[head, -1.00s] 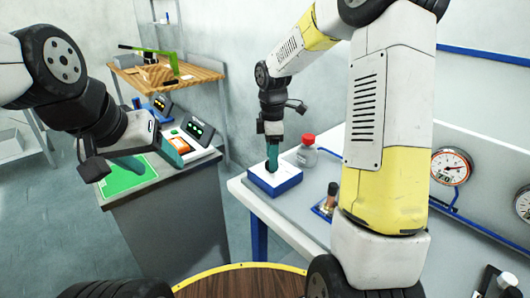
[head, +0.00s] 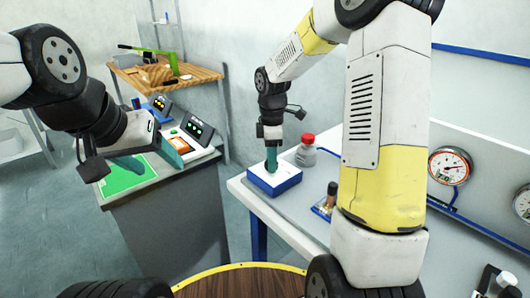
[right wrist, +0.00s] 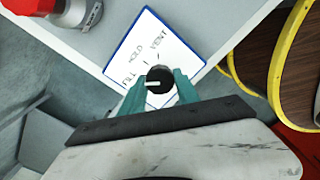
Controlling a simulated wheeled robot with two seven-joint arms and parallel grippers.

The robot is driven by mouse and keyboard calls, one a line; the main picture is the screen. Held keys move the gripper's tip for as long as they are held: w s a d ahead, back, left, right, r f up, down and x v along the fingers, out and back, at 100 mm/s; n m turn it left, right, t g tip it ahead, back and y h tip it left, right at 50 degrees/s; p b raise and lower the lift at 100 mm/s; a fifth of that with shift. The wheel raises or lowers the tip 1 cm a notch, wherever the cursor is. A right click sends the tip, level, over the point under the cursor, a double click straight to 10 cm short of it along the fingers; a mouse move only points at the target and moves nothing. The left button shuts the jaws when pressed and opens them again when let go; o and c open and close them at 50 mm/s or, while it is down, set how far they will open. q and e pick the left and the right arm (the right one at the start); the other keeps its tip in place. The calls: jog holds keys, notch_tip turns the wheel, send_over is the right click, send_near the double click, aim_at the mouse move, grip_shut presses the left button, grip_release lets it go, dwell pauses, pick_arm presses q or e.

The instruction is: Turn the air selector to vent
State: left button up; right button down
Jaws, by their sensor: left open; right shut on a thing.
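The air selector is a blue box with a white top (head: 259,179), near the left end of the light bench. Its round black knob (right wrist: 159,73) shows in the right wrist view, with a white pointer line directed left, on the FILL side. The printed words FILL, HOLD and VENT (right wrist: 158,43) stand around it on the white plate (right wrist: 180,55). My right gripper (head: 271,167) points down over the box; its teal fingers (right wrist: 160,82) are shut on the knob from both sides. My left gripper (head: 153,153) is open and empty above the grey console.
A red-capped bottle (head: 306,152) stands on the bench just behind the selector. A small stand with a brown-topped piece (head: 329,198) is to its right, and a pressure gauge (head: 450,166) is on the panel. The grey console (head: 165,225) with a green pad (head: 122,175) is at left.

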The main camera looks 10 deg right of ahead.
jog(key=m, duration=0.4)
jog(key=shift+m, duration=0.4)
jog(key=m, duration=0.4)
jog(key=shift+m, duration=0.3)
jog(key=m, duration=0.4)
jog(key=shift+w+m, duration=0.1)
jog(key=shift+m, duration=2)
jog(key=c, duration=0.9)
grip_release()
